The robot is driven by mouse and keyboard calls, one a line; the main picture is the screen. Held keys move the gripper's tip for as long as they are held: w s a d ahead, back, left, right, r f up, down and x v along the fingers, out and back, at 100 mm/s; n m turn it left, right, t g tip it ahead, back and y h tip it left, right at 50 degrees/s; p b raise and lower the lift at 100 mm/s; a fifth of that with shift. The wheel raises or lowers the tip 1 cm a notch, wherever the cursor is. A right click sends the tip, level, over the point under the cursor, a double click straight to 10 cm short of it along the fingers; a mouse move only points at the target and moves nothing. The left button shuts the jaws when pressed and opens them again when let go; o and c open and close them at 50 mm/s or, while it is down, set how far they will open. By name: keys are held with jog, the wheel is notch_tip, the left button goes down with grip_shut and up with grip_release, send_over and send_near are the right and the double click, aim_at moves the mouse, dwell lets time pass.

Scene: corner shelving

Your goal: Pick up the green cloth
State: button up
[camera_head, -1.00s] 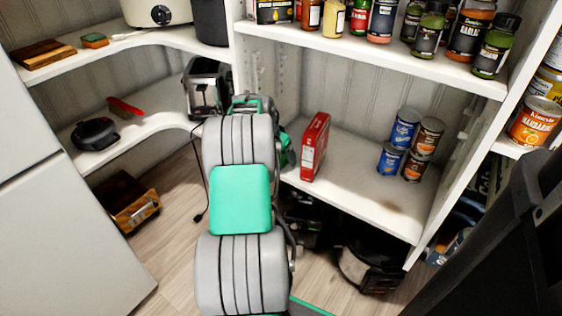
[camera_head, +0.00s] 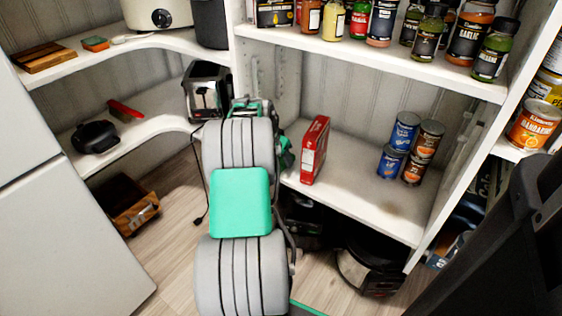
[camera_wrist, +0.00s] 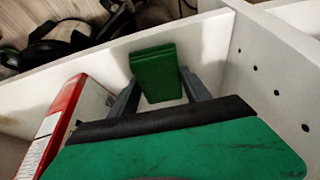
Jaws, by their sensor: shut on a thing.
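The green cloth (camera_wrist: 154,70) looks like a small folded green stack in the wrist view. It sits between the two fingers of my gripper (camera_wrist: 160,79), which is shut on it. The cloth is close to a white shelf surface; I cannot tell whether it touches it. In the head view my arm hides the cloth and the fingers.
A red box (camera_head: 314,150) stands on the lower shelf (camera_head: 350,195) right of my arm; it also shows in the wrist view (camera_wrist: 68,120), close left of my gripper. Several cans (camera_head: 411,149) stand further right. A toaster (camera_head: 207,91) stands behind left. Jars crowd the shelf above.

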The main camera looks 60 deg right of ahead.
aim_at(280, 159)
jog(key=shift+c, duration=1.2)
notch_tip(280, 159, up, 4)
jog(key=shift+f+p, duration=0.1)
jog(key=shift+p, duration=0.75)
jog(key=a+r, duration=0.1)
jog(key=a+r+p, duration=0.1)
jog(key=r, duration=0.1)
jog(key=s+a+r+p, duration=0.1)
jog(key=r, duration=0.1)
jog(key=shift+a, duration=0.25)
jog(key=s+a+r+p, duration=0.3)
jog(key=a+r, duration=0.1)
jog(key=a, duration=0.6)
jog(key=shift+r, duration=0.2)
